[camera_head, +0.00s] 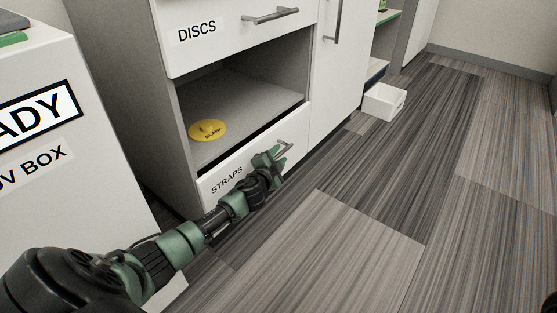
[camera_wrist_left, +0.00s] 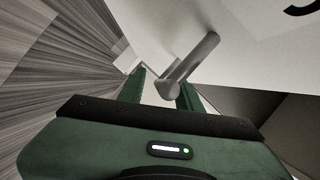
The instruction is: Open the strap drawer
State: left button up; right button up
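The strap drawer (camera_head: 240,175) has a white front marked STRAPS, low in the white cabinet, and it looks flush with the cabinet face. Its metal bar handle (camera_head: 285,149) is partly hidden by my left gripper (camera_head: 270,156), which is at the handle. In the left wrist view the handle (camera_wrist_left: 192,63) runs between the two green fingers of my left gripper (camera_wrist_left: 162,86). The fingers stand apart, with a gap showing on the left side of the bar. My right gripper is not in view.
Above the strap drawer is an open bay with a yellow round thing (camera_head: 207,130) in it. The DISCS drawer (camera_head: 235,30) is above that. A white box (camera_head: 384,102) stands on the floor beyond. A white unit (camera_head: 60,160) stands at left. The floor at right is clear.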

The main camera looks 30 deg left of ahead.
pick_arm(q)
jog(key=shift+w+a, duration=0.1)
jog(key=shift+w, duration=0.1)
jog(key=shift+c, duration=0.2)
grip_shut()
dwell(1.2)
